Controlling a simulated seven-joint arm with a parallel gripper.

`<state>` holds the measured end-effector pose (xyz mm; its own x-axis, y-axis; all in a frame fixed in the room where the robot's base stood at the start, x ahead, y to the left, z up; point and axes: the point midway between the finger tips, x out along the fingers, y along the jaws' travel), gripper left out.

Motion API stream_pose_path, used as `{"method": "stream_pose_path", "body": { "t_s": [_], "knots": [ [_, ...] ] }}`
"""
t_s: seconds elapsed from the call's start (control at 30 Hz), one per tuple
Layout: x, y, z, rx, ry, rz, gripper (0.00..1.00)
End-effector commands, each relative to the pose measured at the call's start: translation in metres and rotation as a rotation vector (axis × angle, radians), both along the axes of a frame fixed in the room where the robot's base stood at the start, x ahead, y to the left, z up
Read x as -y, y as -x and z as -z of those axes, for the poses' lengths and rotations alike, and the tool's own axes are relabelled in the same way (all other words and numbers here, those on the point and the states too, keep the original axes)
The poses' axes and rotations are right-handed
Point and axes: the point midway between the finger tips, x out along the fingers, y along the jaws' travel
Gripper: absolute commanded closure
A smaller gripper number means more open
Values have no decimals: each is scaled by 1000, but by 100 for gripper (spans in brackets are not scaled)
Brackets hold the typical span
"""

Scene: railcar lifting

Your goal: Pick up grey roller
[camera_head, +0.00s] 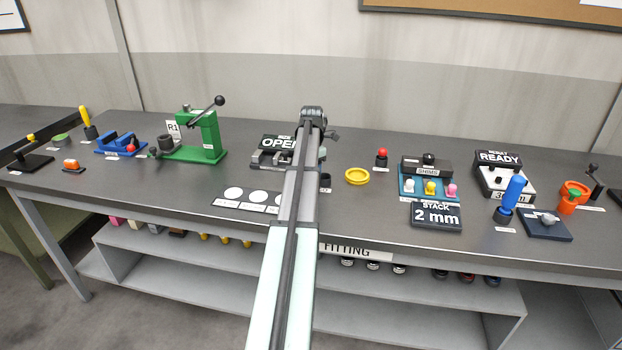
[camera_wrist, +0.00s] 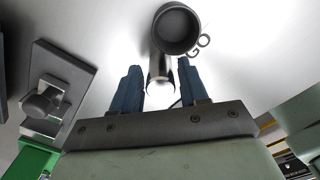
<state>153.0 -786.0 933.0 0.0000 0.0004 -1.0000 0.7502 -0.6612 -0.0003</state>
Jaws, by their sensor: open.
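In the wrist view, a grey cylindrical piece (camera_wrist: 160,74) with a bright face shows between my fingers; it may be the grey roller. A dark round cup-like part (camera_wrist: 177,28) lies just beyond it, with "GO" lettering beside it. My gripper (camera_wrist: 158,82) is open, its two blue fingers on either side of the grey piece with visible gaps. I cannot tell the height between fingers and piece. In the head view, my gripper end hangs over the middle of the bench, and my arm hides what is below it.
A grey fixture with a knob (camera_wrist: 45,98) stands left in the wrist view. A dark small cup (camera_head: 325,183) sits beside my arm.

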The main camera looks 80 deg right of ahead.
Motion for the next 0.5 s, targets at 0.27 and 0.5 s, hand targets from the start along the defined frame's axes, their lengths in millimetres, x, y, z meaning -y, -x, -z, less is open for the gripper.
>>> {"method": "stream_pose_path", "body": {
  "t_s": [0.27, 0.5],
  "knots": [
    [0, 0, 21, 0, 0, 0, 56],
    [0, 0, 20, 0, 0, 0, 66]
  ]
}}
